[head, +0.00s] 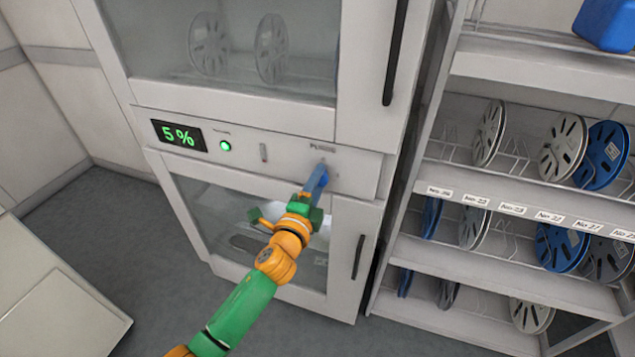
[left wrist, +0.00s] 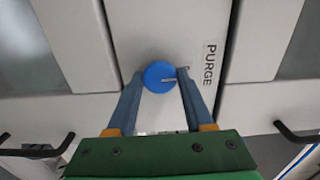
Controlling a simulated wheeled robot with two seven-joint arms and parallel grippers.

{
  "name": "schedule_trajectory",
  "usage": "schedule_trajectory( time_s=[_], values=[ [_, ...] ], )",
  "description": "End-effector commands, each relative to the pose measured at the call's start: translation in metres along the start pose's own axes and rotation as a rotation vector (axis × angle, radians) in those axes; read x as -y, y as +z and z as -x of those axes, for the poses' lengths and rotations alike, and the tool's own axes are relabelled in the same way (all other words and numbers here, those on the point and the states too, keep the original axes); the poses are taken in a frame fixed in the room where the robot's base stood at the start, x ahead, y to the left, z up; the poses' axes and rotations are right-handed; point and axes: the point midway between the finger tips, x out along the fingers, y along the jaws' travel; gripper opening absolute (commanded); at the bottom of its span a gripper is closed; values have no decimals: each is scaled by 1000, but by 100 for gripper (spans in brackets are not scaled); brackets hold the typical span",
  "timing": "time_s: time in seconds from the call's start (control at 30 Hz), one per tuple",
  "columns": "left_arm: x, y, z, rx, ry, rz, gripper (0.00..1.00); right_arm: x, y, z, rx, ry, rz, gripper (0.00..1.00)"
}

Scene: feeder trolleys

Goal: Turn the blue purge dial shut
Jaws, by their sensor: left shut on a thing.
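The blue purge dial (left wrist: 157,71) is a round knob on the white panel, beside the PURGE label (left wrist: 209,66) in the left wrist view. A pale pointer line on its face runs toward the right, toward the label side. My left gripper (left wrist: 160,79) has one blue finger on each side of the dial and is shut on it. In the head view my left gripper (head: 318,178) reaches the panel below the PURGE lettering (head: 322,147) and largely hides the dial. My right gripper is not in view.
Black door handles (head: 358,257) stick out below and above the panel. A rack (head: 500,260) of reels stands close on the right. Grey floor is open at left.

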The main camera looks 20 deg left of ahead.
Motion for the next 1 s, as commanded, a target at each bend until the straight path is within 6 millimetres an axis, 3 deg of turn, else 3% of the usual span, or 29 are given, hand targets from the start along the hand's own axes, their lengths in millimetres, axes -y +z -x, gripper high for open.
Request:
schedule_trajectory(
  time_s=[0.13, 0.17, 0.23, 0.57, 1.0],
  values=[
    [1, 0, 0, -1, -1, 2, 0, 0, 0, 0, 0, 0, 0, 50],
    [1, 0, 0, -1, -1, 2, 57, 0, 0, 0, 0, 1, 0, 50],
    [1, 0, 0, -1, -1, 1, 76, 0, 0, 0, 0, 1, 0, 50],
    [0, 0, 2, -1, 0, 0, 78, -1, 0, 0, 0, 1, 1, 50],
    [-1, -1, 69, -1, 0, 0, 78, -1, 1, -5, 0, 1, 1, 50]
  ],
)
